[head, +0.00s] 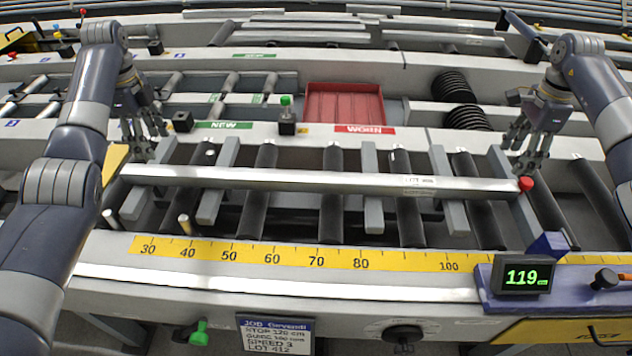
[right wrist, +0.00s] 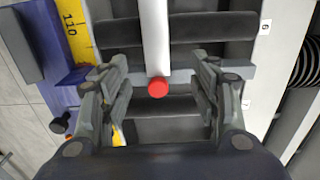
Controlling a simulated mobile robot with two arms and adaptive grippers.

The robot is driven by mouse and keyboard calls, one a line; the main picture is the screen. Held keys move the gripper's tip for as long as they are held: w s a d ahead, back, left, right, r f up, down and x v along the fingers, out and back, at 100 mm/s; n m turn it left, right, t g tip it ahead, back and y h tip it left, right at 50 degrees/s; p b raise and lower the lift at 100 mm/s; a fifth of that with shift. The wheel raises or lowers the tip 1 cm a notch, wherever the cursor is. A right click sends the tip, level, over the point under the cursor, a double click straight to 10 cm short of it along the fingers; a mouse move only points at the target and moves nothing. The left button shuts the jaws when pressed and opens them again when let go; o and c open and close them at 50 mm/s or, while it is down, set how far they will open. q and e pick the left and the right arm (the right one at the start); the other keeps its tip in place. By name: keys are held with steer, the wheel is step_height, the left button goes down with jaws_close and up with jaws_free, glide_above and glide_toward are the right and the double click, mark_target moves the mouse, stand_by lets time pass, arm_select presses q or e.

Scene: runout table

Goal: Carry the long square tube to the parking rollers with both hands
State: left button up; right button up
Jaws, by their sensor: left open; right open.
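The long square tube (head: 310,180) is silver and lies across the black rollers of the runout table, nearly level from left to right. Its right end has a red cap (head: 525,184). My left gripper (head: 143,146) is open just behind and above the tube's left end. My right gripper (head: 528,150) is open above and behind the capped end. In the right wrist view the tube (right wrist: 157,40) and its red cap (right wrist: 158,88) show between the open fingers (right wrist: 160,98), with gaps on both sides. I cannot tell for certain which rollers are the parking rollers.
A yellow scale (head: 315,257) runs along the front edge, with a display (head: 522,277) reading 119 at right. Behind the table stand a red tray (head: 345,103) labelled WORN, a green-topped post (head: 287,115) and a NEW label (head: 224,125). More rollers (head: 223,85) lie at the back left.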

mark_target(163, 169)
arm_select(q)
steer(key=f, duration=1)
steer(key=shift+s+f, duration=0.2)
steer(key=shift+s, duration=0.05)
arm_select(e)
steer(key=f, duration=1)
steer(key=shift+s+f, duration=0.25)
arm_select(q)
jaws_close()
arm_select(e)
jaws_close()
arm_select(q)
steer(key=shift+r, duration=0.1)
arm_select(e)
steer(key=shift+r, duration=0.15)
